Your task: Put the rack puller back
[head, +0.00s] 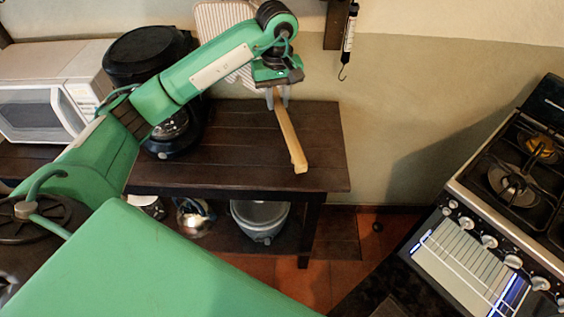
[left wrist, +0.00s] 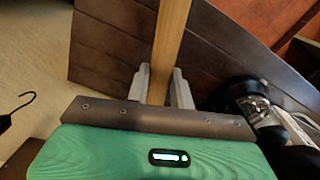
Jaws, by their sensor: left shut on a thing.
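The rack puller (head: 289,135) is a long, flat, light wooden stick with a notched lower end. My left gripper (head: 277,97) is shut on its upper part, and the stick hangs down and slightly right in front of the dark wooden table. In the left wrist view the stick (left wrist: 170,45) runs up from between the grey fingers (left wrist: 160,88). Its held end is hidden by the gripper. I cannot tell whether its lower end touches the tabletop. My right gripper is not in view.
The dark table (head: 235,140) bears a black coffee maker (head: 150,55). A white microwave (head: 45,95) stands left. A hanging scale with a hook (head: 348,40) is on the wall, also in the wrist view (left wrist: 20,103). A stove (head: 500,200) is at right.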

